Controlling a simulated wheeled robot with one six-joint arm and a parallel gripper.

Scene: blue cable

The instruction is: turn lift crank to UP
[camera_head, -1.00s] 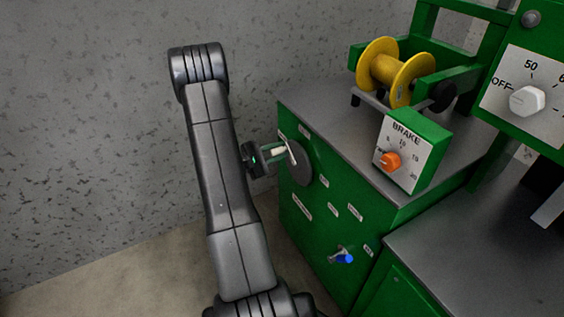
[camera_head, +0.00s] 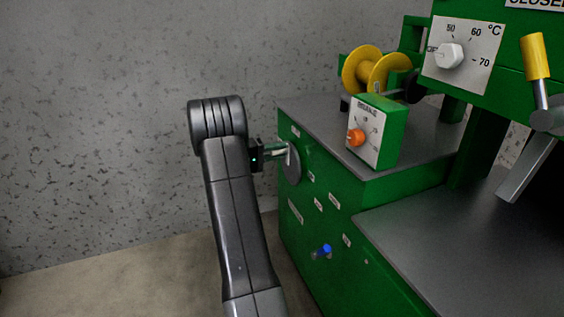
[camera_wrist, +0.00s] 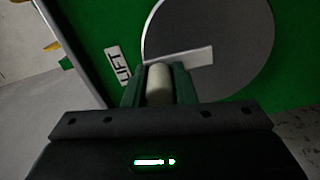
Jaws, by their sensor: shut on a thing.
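The lift crank sits on the green machine's side panel. Its grey disc (camera_head: 292,165) shows beside my gripper, and in the wrist view the disc (camera_wrist: 225,35) carries a pale crank arm (camera_wrist: 190,57). My gripper (camera_head: 275,155) is shut on the crank's whitish handle (camera_wrist: 159,84), one finger on each side of it. A label reading LIFT (camera_wrist: 118,66) is left of the disc in the wrist view. Whether the crank points at UP cannot be read.
A blue-handled valve (camera_head: 323,251) sticks out low on the green panel (camera_head: 330,225). On top stand a brake box with an orange knob (camera_head: 356,138) and a yellow spool (camera_head: 366,72). A grey wall is at left, with clear floor (camera_head: 130,275) below it.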

